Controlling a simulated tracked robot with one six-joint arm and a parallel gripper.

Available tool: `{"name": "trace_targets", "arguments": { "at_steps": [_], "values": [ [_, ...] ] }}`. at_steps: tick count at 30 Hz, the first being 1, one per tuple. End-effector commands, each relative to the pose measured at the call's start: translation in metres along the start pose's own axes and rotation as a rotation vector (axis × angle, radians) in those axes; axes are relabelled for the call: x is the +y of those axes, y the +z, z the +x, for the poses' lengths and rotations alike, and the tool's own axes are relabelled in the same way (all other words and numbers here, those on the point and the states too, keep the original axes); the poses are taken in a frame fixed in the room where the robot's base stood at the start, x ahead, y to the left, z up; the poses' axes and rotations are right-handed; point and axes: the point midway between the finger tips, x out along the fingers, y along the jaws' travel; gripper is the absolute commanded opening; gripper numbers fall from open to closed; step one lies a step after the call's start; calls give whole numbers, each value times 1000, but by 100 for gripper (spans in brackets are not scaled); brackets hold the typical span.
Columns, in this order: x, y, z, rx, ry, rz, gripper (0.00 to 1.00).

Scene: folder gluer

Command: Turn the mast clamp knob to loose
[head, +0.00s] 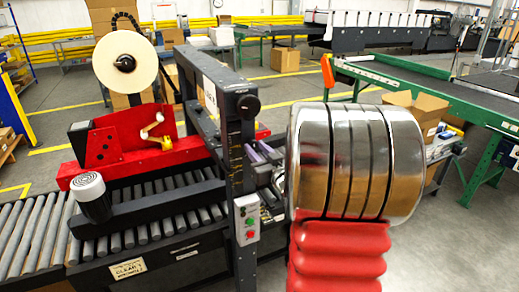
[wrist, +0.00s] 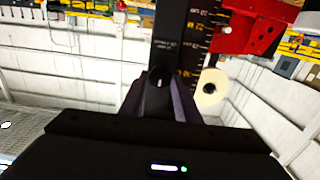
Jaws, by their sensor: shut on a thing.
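The dark mast (head: 240,170) stands upright in the middle of the head view, with a scale along its side. My gripper (head: 262,153) reaches it from the right, its purple-grey fingers close to the mast. In the wrist view, the small dark round mast clamp knob (wrist: 159,77) sits between the fingertips of my gripper (wrist: 160,92), which is shut on it. A small printed label (wrist: 166,43) is on the dark face by the knob; I cannot read it clearly. The knob's grip point is hidden in the head view.
A black round knob (head: 248,105) sits higher on the mast. A control box (head: 247,220) with red and green buttons is below my gripper. A roller conveyor (head: 150,232), a red machine part (head: 120,145) and a tape roll (head: 125,62) are at left.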

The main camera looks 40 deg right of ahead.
Motion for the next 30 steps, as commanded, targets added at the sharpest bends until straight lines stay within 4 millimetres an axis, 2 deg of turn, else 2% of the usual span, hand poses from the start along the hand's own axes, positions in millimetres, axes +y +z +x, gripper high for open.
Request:
{"name": "trace_targets", "arguments": {
  "at_steps": [1, 8, 14, 30],
  "values": [
    [4, -1, -1, 0, 13, -3, 7],
    [4, -1, -1, 1, 13, -68, 7],
    [3, -1, -1, 1, 12, -187, 7],
    [1, -1, -1, -1, 11, -680, 7]
  ]
}}
